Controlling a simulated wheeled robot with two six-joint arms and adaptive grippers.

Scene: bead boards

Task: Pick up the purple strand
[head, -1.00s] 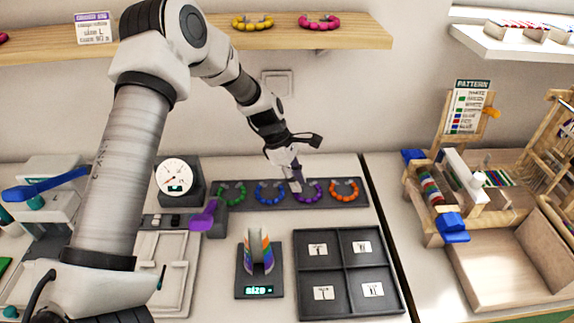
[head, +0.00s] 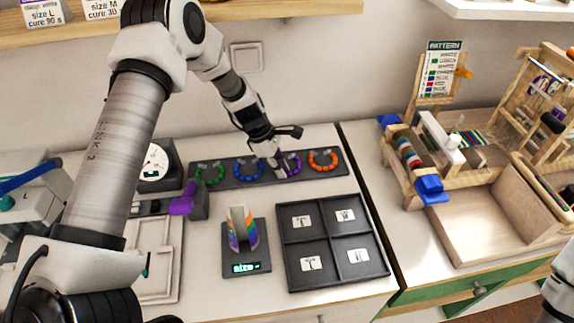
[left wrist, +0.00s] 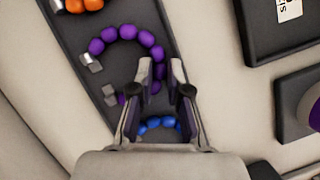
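The purple strand (head: 293,163) is an open ring of beads with metal ends, lying on a dark strip tray (head: 232,181) between the blue strand (head: 247,169) and the orange strand (head: 323,161). My left gripper (head: 283,174) is down at the purple strand and covers part of it. In the left wrist view, the fingers of my left gripper (left wrist: 161,68) stand apart, with purple beads between them. The rest of the purple strand (left wrist: 125,32) arcs beyond the fingertips. The blue strand (left wrist: 158,124) shows behind the fingers. My right gripper is out of view.
A green strand (head: 210,174) lies at the tray's left end. In front stand a rainbow-striped sizing cone (head: 242,230) and a dark four-compartment tray (head: 333,241). A wooden loom (head: 440,150) stands on the right. A shelf (head: 200,22) hangs above.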

